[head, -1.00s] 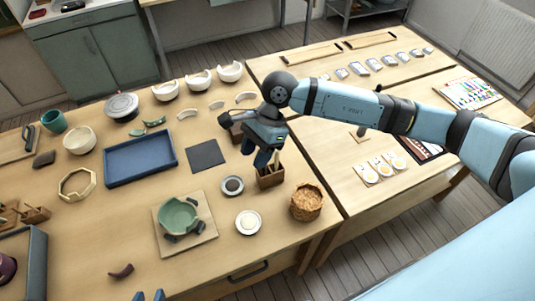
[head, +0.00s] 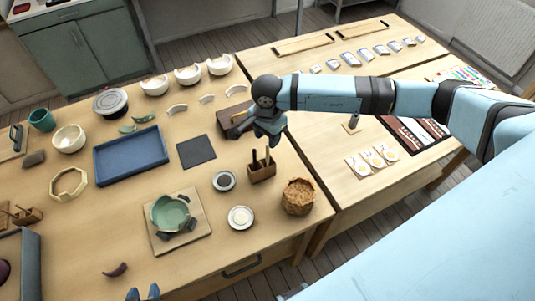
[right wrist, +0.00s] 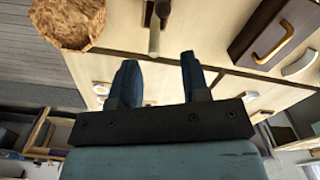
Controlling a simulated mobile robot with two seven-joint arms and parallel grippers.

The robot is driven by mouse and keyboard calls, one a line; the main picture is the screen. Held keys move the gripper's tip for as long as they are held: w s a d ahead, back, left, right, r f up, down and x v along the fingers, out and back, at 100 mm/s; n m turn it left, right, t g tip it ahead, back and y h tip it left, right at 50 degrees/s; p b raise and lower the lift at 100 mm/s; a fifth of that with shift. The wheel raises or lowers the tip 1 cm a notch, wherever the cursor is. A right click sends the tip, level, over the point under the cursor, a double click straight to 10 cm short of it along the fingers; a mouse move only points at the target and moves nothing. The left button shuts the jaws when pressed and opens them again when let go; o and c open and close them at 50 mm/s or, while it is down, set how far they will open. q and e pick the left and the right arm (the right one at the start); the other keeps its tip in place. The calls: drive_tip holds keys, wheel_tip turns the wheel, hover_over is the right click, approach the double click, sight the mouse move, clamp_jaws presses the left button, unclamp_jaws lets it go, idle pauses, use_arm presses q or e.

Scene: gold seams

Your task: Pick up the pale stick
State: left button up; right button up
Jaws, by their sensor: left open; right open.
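A small wooden holder (head: 262,176) stands near the right end of the left table. A pale stick (head: 267,156) and a dark stick (head: 254,158) rise upright from it, side by side. My right gripper (head: 268,137) is open and empty, a little behind and above the holder in the head view. In the right wrist view, the open fingers (right wrist: 158,62) point towards the holder (right wrist: 160,8). A stick (right wrist: 154,38) there lies in line with the gap, beyond the fingertips; I cannot tell which. My left gripper (head: 144,294) is open at the bottom edge, far from the holder.
A woven basket (head: 298,197) stands right of the holder, also in the right wrist view (right wrist: 70,22). A dark wooden box (head: 232,118) is behind it, by my right gripper. Small round dishes (head: 224,181) and a green broken bowl (head: 170,213) on a board lie left.

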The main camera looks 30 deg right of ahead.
sight(267, 145)
use_arm(q)
drive_tip(key=shift+a+r+p, duration=0.15)
drive_tip(key=shift+r+p, duration=0.5)
drive_tip(key=shift+r, duration=0.25)
use_arm(e)
drive_tip(key=f, duration=0.3)
drive_tip(key=shift+s+a+f, duration=0.25)
drive_tip(key=shift+s+f, duration=0.05)
drive_tip(key=shift+s, duration=0.1)
drive_tip(key=shift+f, duration=0.5)
clamp_jaws()
drive_tip(key=shift+r, duration=0.15)
